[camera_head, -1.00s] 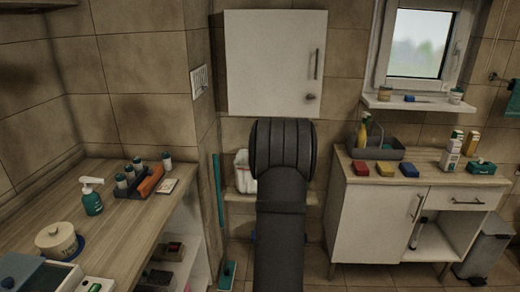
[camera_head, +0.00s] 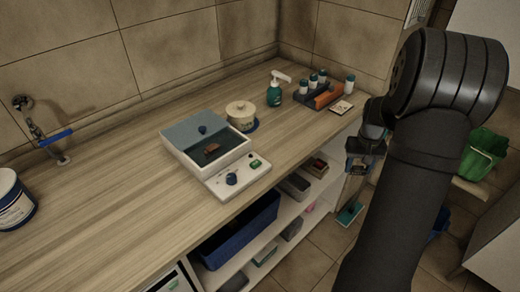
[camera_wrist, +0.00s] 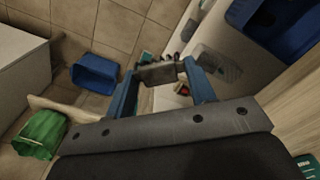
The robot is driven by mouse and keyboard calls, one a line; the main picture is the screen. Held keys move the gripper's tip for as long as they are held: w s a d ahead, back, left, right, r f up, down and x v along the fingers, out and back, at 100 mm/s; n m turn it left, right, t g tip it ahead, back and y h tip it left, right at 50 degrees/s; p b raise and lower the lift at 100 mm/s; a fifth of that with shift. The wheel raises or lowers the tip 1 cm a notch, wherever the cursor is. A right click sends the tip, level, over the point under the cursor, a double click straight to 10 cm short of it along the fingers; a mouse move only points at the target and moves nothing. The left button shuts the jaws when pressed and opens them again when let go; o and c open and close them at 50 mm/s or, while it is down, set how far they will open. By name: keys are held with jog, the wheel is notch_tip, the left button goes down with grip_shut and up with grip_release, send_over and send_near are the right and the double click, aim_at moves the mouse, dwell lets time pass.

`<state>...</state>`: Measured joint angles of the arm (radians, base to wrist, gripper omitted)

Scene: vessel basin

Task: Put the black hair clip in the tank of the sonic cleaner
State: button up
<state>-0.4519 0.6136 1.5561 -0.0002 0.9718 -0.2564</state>
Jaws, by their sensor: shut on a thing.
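The sonic cleaner (camera_head: 184,156) is a white box on the wooden counter, with a control panel in front. Its dark tank (camera_head: 223,154) shows, with a small brown thing (camera_head: 211,149) in it.
A lidded cream pot (camera_head: 241,115), a teal pump bottle (camera_head: 274,93) and a caddy of bottles (camera_head: 318,96) stand behind and right of the cleaner. A blue crate (camera_head: 238,232) is on the shelf below.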

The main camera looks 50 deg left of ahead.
jog(key=s+a+r+n, duration=0.5)
jog(key=s+a+r, duration=0.4)
jog(key=s+a, duration=0.15)
jog(key=s+a+r+n, duration=0.5)
jog(key=s+a+r, duration=0.35)
jog(key=a, duration=0.35)
send_near(230, 142)
jog(key=s+d+f, duration=0.2)
jog(key=d, duration=0.1)
jog(key=shift+s+d+f, duration=0.1)
jog(key=shift+s+d, duration=0.05)
jog(key=shift+s, duration=0.05)
jog(key=shift+f, duration=2)
jog(key=shift+f, duration=0.1)
jog(key=o, duration=0.5)
jog(key=shift+o, duration=0.8)
notch_tip(230, 142, up, 12)
